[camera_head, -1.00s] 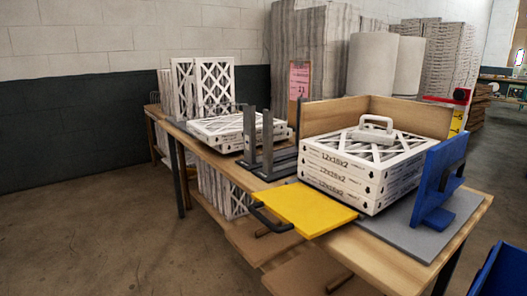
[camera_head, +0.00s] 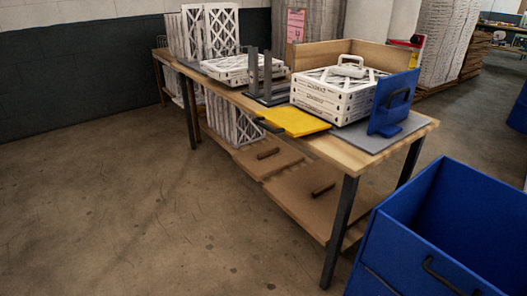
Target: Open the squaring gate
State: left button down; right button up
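An upright blue panel with a dark handle (camera_head: 384,115), which looks like the squaring gate, stands on a grey plate (camera_head: 370,143) at the right end of the workbench. It stands at the right of a stack of white boxed filters (camera_head: 318,98). A wooden corner fence (camera_head: 325,52) backs the stack, and a white handled block (camera_head: 347,71) sits on top. A flat yellow plate with a black handle (camera_head: 298,121) juts over the bench's front edge. Neither of my grippers is in view.
A large blue bin (camera_head: 408,255) stands at the lower right, near the bench end. A grey upright rack (camera_head: 267,92) and more filters (camera_head: 225,67) occupy the bench's left part. The concrete floor (camera_head: 140,215) in front is clear.

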aim_at(291, 120)
jog(key=u, duration=0.9)
jog(key=i, duration=1.1)
jog(key=z, duration=0.45)
